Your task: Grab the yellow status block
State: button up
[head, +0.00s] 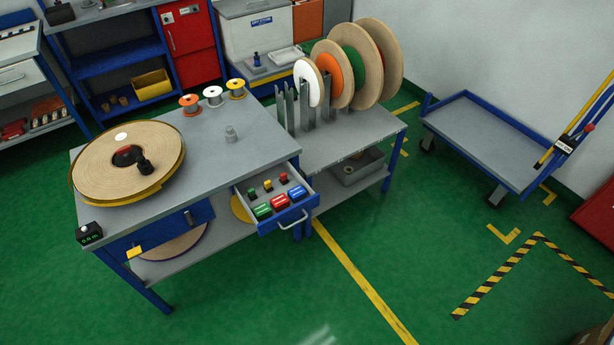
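The yellow status block (267,185) appears to be the small yellow piece in the open drawer (265,229) of the blue and grey workbench. It stands in the back row, between a small green block (252,192) and a small red block (283,178). Larger green (262,211), red (280,201) and blue (297,192) pieces lie in front of it. My gripper cannot be made out in the head view. A pale blurred shape shows at the bottom edge, and I cannot tell what it is.
A large tape reel (100,165) lies on the bench's left, with small spools (213,97) at the back. The drawer's handle (292,222) juts forward. A rack of upright reels (352,65) stands at right. The green floor in front is mostly clear.

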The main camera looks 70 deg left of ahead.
aim_at(267, 187)
jog(key=u, duration=0.15)
jog(key=i, duration=0.5)
jog(key=u, duration=4.5)
jog(key=i, duration=1)
jog(key=z, duration=0.1)
